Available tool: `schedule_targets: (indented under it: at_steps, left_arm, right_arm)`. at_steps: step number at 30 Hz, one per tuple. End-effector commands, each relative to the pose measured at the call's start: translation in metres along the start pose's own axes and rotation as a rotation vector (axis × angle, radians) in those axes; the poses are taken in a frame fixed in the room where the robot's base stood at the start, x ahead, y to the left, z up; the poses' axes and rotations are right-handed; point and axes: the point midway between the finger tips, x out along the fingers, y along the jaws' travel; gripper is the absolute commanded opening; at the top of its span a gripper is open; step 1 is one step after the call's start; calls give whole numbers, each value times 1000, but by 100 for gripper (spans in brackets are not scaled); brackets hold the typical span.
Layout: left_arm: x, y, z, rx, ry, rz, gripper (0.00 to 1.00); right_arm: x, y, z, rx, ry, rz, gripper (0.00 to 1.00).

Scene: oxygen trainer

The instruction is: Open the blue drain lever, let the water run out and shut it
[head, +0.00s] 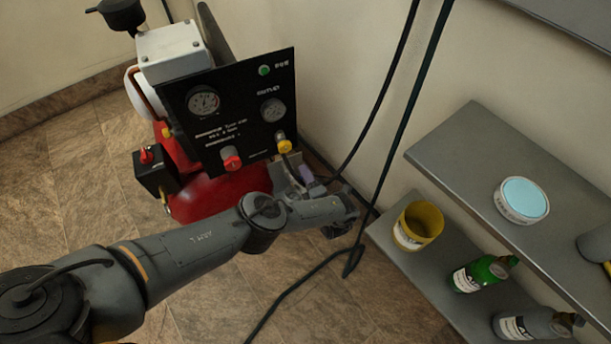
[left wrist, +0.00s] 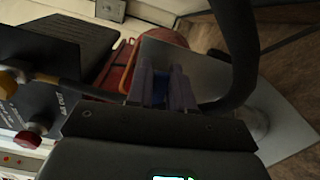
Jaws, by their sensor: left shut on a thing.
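A compressor with a red tank (head: 215,197) stands against the wall, with a black gauge panel (head: 235,115) on its front. My left gripper (head: 303,173) is low at the tank's right end, beside the panel's lower right corner. In the left wrist view, its two purple-grey fingers (left wrist: 165,88) are closed on the blue drain lever (left wrist: 160,86), of which only a narrow strip shows between them. The red tank (left wrist: 118,68) lies just beyond. The lever is hidden in the head view, and I see no water. My right gripper is not in view.
Black hoses (head: 395,130) hang down the wall and loop on the floor near my left wrist. At right, grey shelves (head: 455,150) hold a yellow cup (head: 417,228), a blue-lidded tin (head: 522,199), a green bottle (head: 480,273) and a grey bottle (head: 535,324). Tiled floor (head: 70,190) at left is clear.

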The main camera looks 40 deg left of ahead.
Motion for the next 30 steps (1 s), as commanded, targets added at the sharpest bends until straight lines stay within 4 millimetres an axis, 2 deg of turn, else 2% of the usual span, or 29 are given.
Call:
schedule_targets:
  at_steps: [9,25,26,30]
  left_arm:
    - [0,-7,-1,126,0,-1,0]
    - [0,-7,-1,153,0,-1,0]
    - [0,-7,-1,153,0,-1,23]
    - [0,-7,-1,152,0,-1,43]
  right_arm:
    - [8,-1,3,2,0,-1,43]
    - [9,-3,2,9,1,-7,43]
    - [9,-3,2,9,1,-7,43]
    - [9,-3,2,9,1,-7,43]
